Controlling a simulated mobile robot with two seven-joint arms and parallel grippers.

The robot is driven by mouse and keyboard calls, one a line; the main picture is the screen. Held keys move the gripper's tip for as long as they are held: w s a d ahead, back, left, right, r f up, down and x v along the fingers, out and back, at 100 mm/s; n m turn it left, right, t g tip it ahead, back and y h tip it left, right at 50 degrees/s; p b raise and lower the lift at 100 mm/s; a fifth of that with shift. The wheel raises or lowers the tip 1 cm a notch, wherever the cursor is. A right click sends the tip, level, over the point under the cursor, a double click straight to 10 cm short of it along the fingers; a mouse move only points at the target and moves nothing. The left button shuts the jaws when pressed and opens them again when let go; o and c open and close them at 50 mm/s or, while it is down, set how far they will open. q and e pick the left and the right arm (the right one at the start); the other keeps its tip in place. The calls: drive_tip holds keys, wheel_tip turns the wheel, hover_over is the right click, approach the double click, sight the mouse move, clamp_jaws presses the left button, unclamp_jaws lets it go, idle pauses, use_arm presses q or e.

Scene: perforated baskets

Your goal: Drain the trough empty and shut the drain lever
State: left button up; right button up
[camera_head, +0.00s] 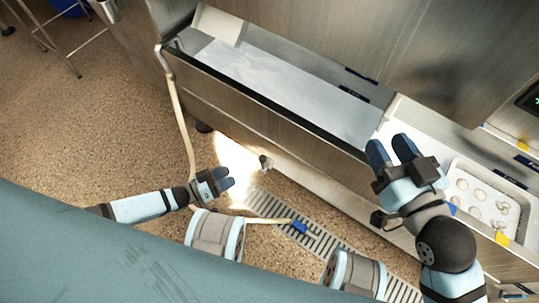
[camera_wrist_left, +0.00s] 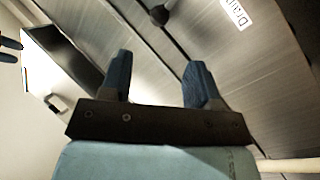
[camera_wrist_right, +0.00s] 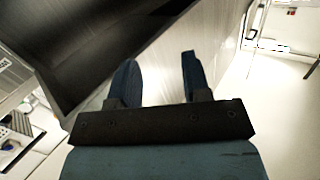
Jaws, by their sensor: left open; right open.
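The steel trough (camera_head: 300,127) runs diagonally across the head view, with a smooth pale grey surface inside. I cannot tell how deep any water is. A dark-knobbed drain lever (camera_head: 265,162) sticks out low on its front panel. The lever knob also shows at the top of the left wrist view (camera_wrist_left: 160,14), beside a partly cut-off label starting "Drain" (camera_wrist_left: 236,14). My left gripper (camera_head: 229,178) is open and empty, to the left of the lever and apart from it. My right gripper (camera_head: 388,150) is open and empty, over the trough's right end.
A beige hose (camera_head: 183,125) hangs from the trough's left corner to the floor. A hose end with a blue fitting (camera_head: 299,227) lies by a slotted floor grate (camera_head: 320,240).

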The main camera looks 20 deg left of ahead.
sight(262, 160)
use_arm(q)
drive_tip(key=b+x, duration=0.4)
drive_tip(key=x, duration=0.8)
drive_tip(key=shift+f, duration=0.1)
drive_tip(key=shift+w+d, duration=0.45)
drive_tip(key=shift+w, duration=0.05)
use_arm(e)
drive_tip(key=shift+w+d+r+n+t+y, duration=0.2)
drive_tip(key=shift+w+d+n+t, duration=0.2)
drive_tip(key=shift+n, duration=0.35)
drive_tip(key=shift+w+d+r+n+t+y, duration=0.1)
drive_tip(key=shift+w+d+n+t+y, duration=0.15)
drive_tip(key=shift+w+n, duration=0.4)
drive_tip(key=shift+s, duration=0.2)
use_arm(q)
drive_tip(key=shift+s, duration=0.1)
clamp_jaws()
